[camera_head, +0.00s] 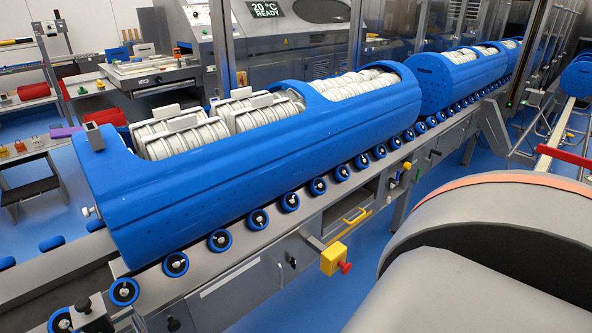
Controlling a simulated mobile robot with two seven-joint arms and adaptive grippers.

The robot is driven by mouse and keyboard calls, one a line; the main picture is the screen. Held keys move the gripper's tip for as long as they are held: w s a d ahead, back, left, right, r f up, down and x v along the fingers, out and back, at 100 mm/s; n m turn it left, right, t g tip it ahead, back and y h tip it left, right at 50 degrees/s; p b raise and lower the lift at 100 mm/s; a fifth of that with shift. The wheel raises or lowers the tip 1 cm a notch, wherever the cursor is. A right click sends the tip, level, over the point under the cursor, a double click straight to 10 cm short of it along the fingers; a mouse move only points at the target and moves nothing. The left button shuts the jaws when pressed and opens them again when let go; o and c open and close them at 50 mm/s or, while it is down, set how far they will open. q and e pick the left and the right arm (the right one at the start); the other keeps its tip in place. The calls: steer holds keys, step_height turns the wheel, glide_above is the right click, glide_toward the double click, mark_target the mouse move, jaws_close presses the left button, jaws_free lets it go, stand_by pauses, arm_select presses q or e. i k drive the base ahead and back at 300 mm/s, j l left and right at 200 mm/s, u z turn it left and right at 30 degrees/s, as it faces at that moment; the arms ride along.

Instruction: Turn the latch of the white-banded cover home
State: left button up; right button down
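A long blue tub carrier (250,175) lies on the roller conveyor in the middle of the view. Its open top shows white ribbed pieces (180,138), with pale bar-like parts across several of them. A small grey block (93,135) stands on the top of its left end. A small pale knob (88,212) sticks out low on that end. I cannot tell which part is the white-banded cover or its latch, nor how the latch is turned. Neither of my grippers is in view.
More blue carriers (455,85) stand farther along the conveyor. Blue-rimmed rollers (220,240) line its near side. A yellow box with a red button (335,258) juts out below. A grey machine (290,45) stands behind. Blue floor (290,310) shows in front.

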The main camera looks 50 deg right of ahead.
mark_target(292, 261)
steer(key=k+l, duration=0.1)
steer(key=l, duration=0.3)
steer(key=k+l+u, duration=0.15)
steer(key=l, duration=0.6)
steer(key=k+l+u, duration=0.15)
steer(key=l, duration=0.2)
steer(key=k+l, duration=0.15)
steer(key=l, duration=0.2)
steer(key=k+l, duration=0.15)
steer(key=l, duration=0.25)
steer(key=k+l, duration=0.15)
steer(key=l, duration=0.2)
steer(key=k+l, duration=0.1)
steer(key=l, duration=0.3)
steer(key=k+l+u, duration=0.1)
steer(key=l, duration=0.25)
steer(key=k+l, duration=0.2)
steer(key=l, duration=0.65)
steer(key=i+l, duration=0.15)
steer(key=l, duration=0.35)
